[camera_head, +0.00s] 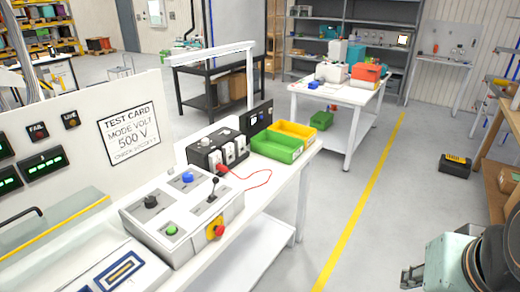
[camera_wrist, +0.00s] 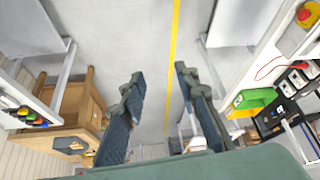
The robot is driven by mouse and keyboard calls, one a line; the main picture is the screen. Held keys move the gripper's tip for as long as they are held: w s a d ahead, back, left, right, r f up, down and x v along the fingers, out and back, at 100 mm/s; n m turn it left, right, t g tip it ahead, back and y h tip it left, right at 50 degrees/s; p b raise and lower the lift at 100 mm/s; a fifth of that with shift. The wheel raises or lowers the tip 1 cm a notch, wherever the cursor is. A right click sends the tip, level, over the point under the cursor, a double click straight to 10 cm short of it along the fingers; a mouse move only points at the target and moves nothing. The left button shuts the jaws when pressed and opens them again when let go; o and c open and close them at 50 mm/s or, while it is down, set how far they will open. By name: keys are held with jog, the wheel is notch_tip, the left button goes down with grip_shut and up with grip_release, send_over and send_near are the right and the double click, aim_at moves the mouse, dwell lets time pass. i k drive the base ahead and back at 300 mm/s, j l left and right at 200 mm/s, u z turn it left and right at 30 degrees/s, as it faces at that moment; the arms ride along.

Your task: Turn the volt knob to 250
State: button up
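A grey control box (camera_head: 185,215) stands on the white bench at centre left. It carries a black knob (camera_head: 151,202), a blue button (camera_head: 187,178), a black lever (camera_head: 212,192), a green button (camera_head: 171,230) and a red emergency stop (camera_head: 219,231). Labels and scale marks are too small to read, so I cannot tell which control is the volt knob or its setting. My gripper (camera_head: 412,277) is at the lower right, over the aisle, well away from the bench. In the wrist view my gripper (camera_wrist: 160,82) is open and empty, with floor between its fingers.
A test card (camera_head: 132,133) on the white panel reads "MODE VOLT 500 V". Behind the control box stand a black socket box (camera_head: 207,151) with a red lead (camera_head: 262,174), a green bin (camera_head: 276,147) and a yellow bin (camera_head: 297,130).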

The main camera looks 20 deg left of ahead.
aim_at(187, 177)
jog(key=u, duration=1.7)
